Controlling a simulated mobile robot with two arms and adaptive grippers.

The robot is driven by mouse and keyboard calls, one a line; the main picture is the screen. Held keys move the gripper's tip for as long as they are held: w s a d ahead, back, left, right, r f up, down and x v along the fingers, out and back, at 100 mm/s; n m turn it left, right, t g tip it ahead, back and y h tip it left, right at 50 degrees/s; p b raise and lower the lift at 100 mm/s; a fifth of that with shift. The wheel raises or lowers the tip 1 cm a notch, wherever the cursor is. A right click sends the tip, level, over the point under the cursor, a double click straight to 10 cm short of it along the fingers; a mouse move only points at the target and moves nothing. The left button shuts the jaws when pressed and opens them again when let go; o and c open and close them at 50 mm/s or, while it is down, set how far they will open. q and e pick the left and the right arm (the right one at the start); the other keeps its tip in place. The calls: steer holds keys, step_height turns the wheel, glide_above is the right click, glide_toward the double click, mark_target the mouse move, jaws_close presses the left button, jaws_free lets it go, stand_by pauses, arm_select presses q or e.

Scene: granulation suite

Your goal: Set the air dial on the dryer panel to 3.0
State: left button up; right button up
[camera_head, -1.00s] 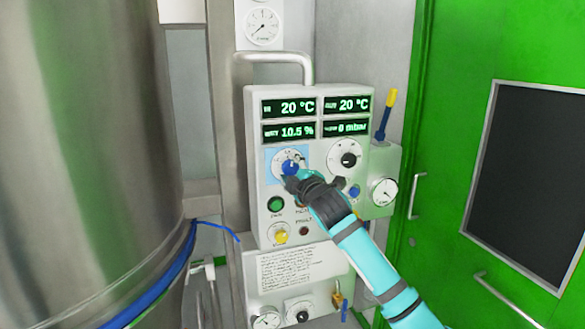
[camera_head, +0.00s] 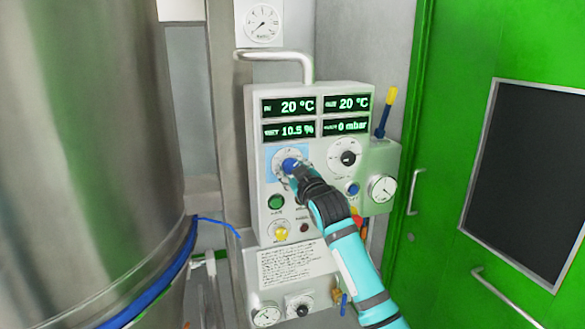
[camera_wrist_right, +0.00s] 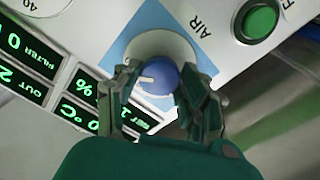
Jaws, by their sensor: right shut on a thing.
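The dryer panel (camera_head: 330,207) is a pale box with four green-lit displays at its top. The air dial (camera_head: 290,164) is a blue knob on a round white scale with a light-blue backing, at the panel's left. In the right wrist view the blue knob (camera_wrist_right: 156,80) sits between the fingers, next to the word AIR, with a white mark on its face. My right gripper (camera_head: 294,172) is shut on the knob, and it also shows in the right wrist view (camera_wrist_right: 158,88). The gripper hides much of the scale, so the setting cannot be read. My left gripper is not in view.
A black dial (camera_head: 348,158) sits to the right of the air dial. A green button (camera_head: 276,202) and a yellow knob (camera_head: 280,231) are below it. A large steel vessel (camera_head: 85,150) stands close at left. A green door (camera_head: 500,130) is at right.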

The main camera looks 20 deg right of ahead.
steer(key=shift+f+m, duration=0.2)
steer(key=shift+m, duration=0.4)
steer(key=o, duration=1.2)
steer(key=shift+r, duration=0.1)
steer(key=s, duration=1.2)
steer(key=shift+d, duration=0.2)
